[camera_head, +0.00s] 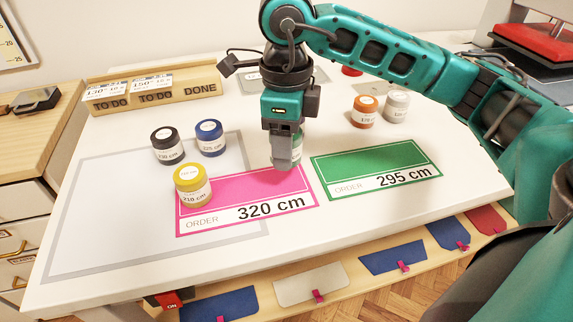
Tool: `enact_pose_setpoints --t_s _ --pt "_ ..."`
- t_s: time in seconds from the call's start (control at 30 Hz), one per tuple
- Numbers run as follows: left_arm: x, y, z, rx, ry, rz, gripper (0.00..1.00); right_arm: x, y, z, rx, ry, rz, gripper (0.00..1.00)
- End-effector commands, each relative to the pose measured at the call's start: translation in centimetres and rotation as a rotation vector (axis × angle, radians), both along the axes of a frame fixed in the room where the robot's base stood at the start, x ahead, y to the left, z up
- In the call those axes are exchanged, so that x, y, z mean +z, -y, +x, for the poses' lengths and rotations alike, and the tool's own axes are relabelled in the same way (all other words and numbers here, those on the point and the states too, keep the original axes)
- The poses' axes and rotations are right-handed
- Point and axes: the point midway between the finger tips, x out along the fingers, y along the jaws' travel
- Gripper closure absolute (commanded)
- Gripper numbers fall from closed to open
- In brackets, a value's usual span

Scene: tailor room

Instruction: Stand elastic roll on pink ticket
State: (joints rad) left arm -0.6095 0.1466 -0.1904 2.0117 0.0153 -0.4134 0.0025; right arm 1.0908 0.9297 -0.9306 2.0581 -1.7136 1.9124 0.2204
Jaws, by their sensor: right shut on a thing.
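The pink ticket (252,196), marked "ORDER 320 cm", lies flat on the white table. My right gripper (284,160) points down over the far edge of this ticket. It is shut on an elastic roll (298,149) that is mostly hidden behind the fingers. Only a pale, greenish strip of the roll shows; I cannot tell whether it touches the table. A yellow elastic roll (193,187) stands upright at the pink ticket's left end, overlapping its edge in the picture. My left gripper is out of view.
A green ticket (376,168) marked "295 cm" lies right of the pink one. Black (167,146) and blue (210,138) rolls stand at left; orange (364,112) and grey (397,106) rolls stand at back right. A wooden "TO DO / DONE" rack (152,97) is behind.

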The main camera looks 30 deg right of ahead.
Motion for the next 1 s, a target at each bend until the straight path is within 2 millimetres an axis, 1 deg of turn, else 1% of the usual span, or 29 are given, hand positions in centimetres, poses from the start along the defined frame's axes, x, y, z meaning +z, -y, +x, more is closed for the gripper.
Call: enact_pose_setpoints --t_s 0.17,0.3,0.4,0.63,0.77,0.8,1.0 --pt "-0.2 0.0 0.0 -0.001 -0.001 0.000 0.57 -1.3 0.1 0.0 0.000 -0.001 -0.001 0.76" --pt "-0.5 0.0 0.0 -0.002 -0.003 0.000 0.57 -3.5 0.1 -0.1 -0.001 -0.003 -0.001 0.76" --pt "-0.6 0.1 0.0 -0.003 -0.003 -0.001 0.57 -4.6 0.1 0.0 -0.001 -0.001 -0.001 0.76" --pt "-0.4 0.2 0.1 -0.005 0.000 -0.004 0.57 -4.6 0.0 0.0 0.000 0.001 0.000 0.76" --pt "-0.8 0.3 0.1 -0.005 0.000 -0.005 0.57 -5.0 0.0 0.0 0.000 0.001 -0.001 0.76" --pt "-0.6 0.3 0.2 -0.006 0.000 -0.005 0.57 -4.9 0.0 0.0 0.000 0.001 -0.001 0.45" --pt "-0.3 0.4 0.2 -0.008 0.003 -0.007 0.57 -4.9 0.0 0.0 0.000 0.001 -0.001 0.26"
